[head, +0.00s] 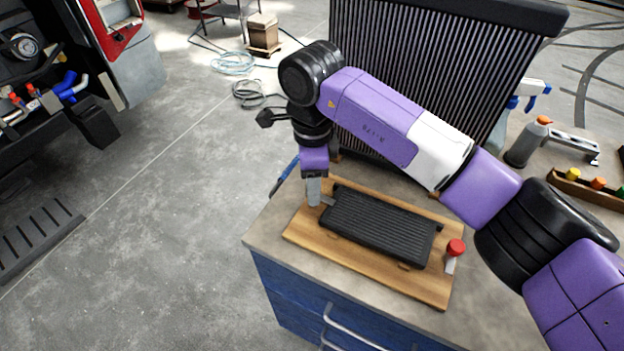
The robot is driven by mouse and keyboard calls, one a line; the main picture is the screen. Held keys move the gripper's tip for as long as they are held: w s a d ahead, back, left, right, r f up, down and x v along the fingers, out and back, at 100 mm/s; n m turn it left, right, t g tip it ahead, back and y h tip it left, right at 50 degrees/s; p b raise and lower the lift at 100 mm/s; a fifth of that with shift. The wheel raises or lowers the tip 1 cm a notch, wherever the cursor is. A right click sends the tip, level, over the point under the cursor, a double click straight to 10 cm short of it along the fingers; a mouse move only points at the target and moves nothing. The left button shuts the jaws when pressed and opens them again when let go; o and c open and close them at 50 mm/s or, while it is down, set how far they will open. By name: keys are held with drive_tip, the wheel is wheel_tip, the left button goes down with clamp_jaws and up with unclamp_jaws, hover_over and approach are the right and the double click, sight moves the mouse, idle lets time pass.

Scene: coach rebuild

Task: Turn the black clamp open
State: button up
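My gripper (313,191) points down at the left end of a wooden board (345,254). Its fingers are close together in the view, and I cannot tell whether they are open or shut on something. A black ribbed block (380,226) lies on the board, just right of my gripper. A short pale metal piece (327,200) shows between the fingers and the block. I cannot make out a black clamp; that spot is partly hidden by my gripper. A clamp with a red knob (456,247) and a pale metal bar sits at the board's right end.
The board rests on a grey-topped blue cabinet (268,232). A tall black ribbed radiator (420,60) stands behind it. A spray bottle (528,143) and a wooden tray (590,188) of coloured caps are at the right. Open floor lies left.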

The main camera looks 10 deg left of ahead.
clamp_jaws()
